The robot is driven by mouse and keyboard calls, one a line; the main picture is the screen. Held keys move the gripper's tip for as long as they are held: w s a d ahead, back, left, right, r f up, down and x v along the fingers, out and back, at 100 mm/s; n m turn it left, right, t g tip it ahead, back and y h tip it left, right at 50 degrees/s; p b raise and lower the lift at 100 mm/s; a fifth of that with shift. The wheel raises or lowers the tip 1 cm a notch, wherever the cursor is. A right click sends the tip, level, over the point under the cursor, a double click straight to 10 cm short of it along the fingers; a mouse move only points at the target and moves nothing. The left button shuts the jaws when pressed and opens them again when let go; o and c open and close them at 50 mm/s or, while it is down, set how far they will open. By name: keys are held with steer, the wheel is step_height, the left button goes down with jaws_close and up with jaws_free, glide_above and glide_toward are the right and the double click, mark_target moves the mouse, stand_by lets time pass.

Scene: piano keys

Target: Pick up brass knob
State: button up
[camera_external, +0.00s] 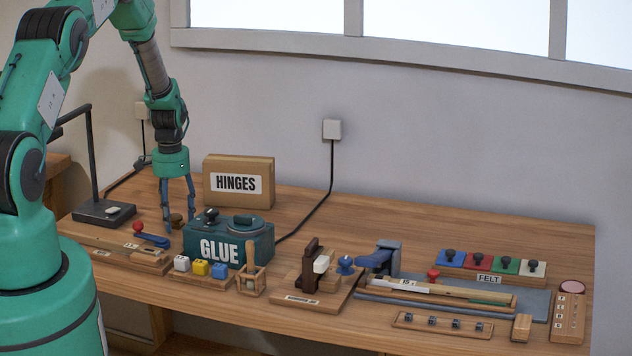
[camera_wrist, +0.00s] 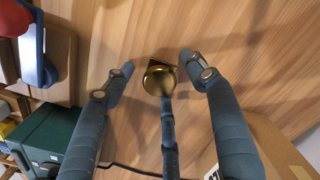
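The brass knob (camera_wrist: 160,78) is a round, shiny gold piece on a small dark base, standing on the wooden table. In the external view the knob (camera_external: 177,219) is small and sits behind the glue box. My gripper (camera_wrist: 156,63) points down over it with its fingers spread. One finger is left of the knob and one right, with gaps on both sides. A third finger reaches up from below in the wrist view, its tip close to the knob; I cannot tell if it touches. In the external view my gripper (camera_external: 180,222) has its fingertips low, near table height.
The teal glue box (camera_external: 228,242) stands close in front of the knob, and the cardboard hinges box (camera_external: 239,181) behind right. A red-knobbed tool with a blue clamp (camera_external: 152,240) lies left. A dark lamp base (camera_external: 104,213) is further left. Bare table lies around the knob.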

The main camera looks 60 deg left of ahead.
mark_target(175, 215)
steer(key=c, duration=1)
steer(key=shift+c, duration=0.2)
steer(key=shift+r, duration=0.1)
step_height(175, 215, up, 10)
stand_by(0.4)
